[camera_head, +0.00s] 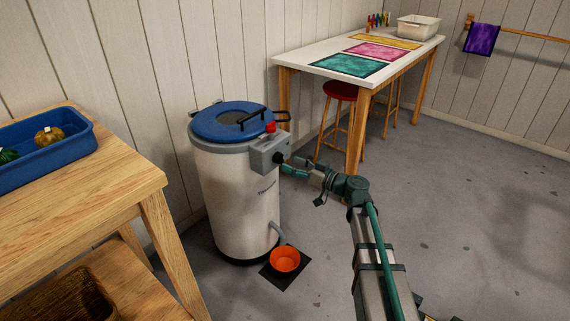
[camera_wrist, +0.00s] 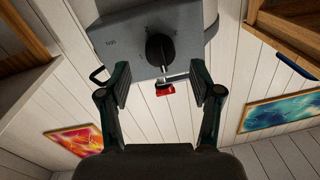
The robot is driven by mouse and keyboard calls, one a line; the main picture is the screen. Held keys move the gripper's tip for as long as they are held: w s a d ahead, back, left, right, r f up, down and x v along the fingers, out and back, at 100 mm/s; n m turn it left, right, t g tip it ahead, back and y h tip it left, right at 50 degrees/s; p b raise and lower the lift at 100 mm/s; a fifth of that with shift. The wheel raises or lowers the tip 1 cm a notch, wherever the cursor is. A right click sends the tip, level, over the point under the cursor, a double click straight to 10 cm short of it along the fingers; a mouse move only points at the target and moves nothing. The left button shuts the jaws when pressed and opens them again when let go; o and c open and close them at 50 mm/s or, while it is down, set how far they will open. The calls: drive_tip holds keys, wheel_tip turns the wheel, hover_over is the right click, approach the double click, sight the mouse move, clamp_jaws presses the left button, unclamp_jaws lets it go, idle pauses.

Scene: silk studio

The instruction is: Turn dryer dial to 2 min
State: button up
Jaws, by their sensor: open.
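The dryer (camera_head: 232,195) is a white drum with a blue lid (camera_head: 232,120). A grey control box (camera_head: 262,153) is on its upper right side. The dial (camera_wrist: 160,48) is a black knob on the box face, and it also shows dark in the head view (camera_head: 278,157). My gripper (camera_wrist: 160,84) is open, its fingers apart, with the dial ahead between them and nothing held. In the head view my gripper (camera_head: 289,167) is right at the box face. A red button (camera_head: 270,127) sits on top of the box.
An orange bowl (camera_head: 285,260) stands on a dark mat below the spout. A wooden table (camera_head: 110,180) with a blue tray (camera_head: 75,155) is at the left. A white table (camera_head: 310,63) and red stool (camera_head: 341,91) stand behind. The floor at right is clear.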

sight(283, 161)
drive_tip(key=shift+x, duration=1.85)
drive_tip(key=shift+s, duration=0.1)
drive_tip(key=shift+c, duration=0.2)
drive_tip(key=c, duration=1.1)
